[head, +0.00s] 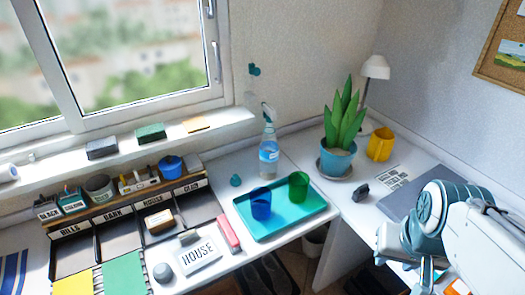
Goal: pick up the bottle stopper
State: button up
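A small teal knob-shaped piece (235,180), which looks like the bottle stopper, sits on the white desk behind the left end of the teal tray (250,230). It is left of the clear spray bottle (268,152) and apart from it. My gripper (425,275) is at the lower right, beyond the tray and far from the teal piece. It is partly cut off by the frame edge and covered by my arm, so its opening is unclear.
The tray holds a blue cup (261,205) and a green cup (298,187). A potted plant (337,150), yellow mug (380,144) and dark grey object (361,192) stand to the right. A labelled organizer (120,215) and a pink stapler-like item (228,234) lie left.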

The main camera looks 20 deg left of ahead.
aim_at(235, 180)
jog(key=u, duration=0.3)
jog(key=i, duration=0.75)
jog(key=u, duration=0.95)
jog(key=i, duration=0.3)
jog(key=u, duration=0.25)
